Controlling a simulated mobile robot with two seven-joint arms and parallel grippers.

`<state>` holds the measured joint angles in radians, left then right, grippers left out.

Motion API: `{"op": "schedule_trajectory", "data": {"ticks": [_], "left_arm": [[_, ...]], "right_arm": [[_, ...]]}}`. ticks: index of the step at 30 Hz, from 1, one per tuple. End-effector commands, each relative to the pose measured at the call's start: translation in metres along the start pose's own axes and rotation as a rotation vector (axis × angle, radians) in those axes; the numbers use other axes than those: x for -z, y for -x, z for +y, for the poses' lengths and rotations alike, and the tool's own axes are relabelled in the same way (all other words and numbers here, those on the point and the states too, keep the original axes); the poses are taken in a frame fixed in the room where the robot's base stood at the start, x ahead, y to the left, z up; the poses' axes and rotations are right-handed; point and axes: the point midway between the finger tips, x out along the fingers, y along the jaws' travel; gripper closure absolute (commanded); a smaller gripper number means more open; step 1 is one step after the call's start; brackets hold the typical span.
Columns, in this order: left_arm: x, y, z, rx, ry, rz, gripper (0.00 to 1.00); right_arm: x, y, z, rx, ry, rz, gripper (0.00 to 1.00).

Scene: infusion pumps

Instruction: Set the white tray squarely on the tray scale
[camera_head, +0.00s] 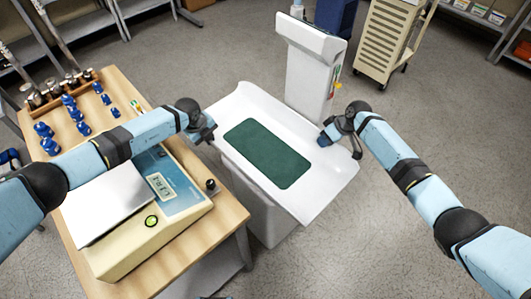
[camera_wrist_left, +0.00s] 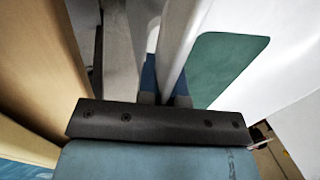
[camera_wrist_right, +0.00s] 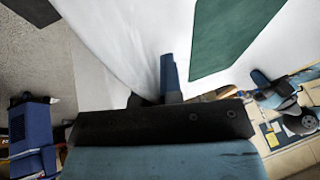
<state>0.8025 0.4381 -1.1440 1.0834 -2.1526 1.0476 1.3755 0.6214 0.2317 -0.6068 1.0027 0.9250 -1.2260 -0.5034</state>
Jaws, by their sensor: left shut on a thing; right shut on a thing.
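The white tray (camera_head: 237,103) has raised edges and a dark green mat (camera_head: 267,152) lying in it. It is at the centre of the head view, over a white pedestal (camera_head: 262,212); I cannot tell whether it rests on it. My left gripper (camera_head: 208,134) is shut on the tray's left edge. My right gripper (camera_head: 338,138) is shut on its right edge. The tray edge also shows in the left wrist view (camera_wrist_left: 181,40) and right wrist view (camera_wrist_right: 125,45). A cream scale (camera_head: 125,258) with a bare steel plate and digital display stands on the table.
The wooden table (camera_head: 224,217) is at the left, with several blue weights (camera_head: 50,146) and a rack of metal weights (camera_head: 60,88). A white column unit (camera_head: 310,70) stands just behind the tray. A cream cart (camera_head: 390,40) is further back. The floor at the right is clear.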

Motion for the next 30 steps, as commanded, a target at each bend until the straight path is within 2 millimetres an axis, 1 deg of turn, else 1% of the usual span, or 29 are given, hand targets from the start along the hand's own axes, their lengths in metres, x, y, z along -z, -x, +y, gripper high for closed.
{"op": "schedule_trajectory", "data": {"ticks": [20,26,30], "left_arm": [[0.000,0.002,0.001,0.000,0.001,-0.001,1.00],[0.005,0.015,0.003,0.002,-0.001,-0.001,1.00],[0.011,0.030,0.007,0.002,-0.001,-0.002,1.00]], "right_arm": [[0.000,0.002,0.000,-0.002,-0.002,0.001,1.00],[-0.001,0.014,-0.008,-0.003,0.000,0.003,1.00],[-0.004,0.027,-0.018,-0.003,0.000,0.003,1.00]]}}
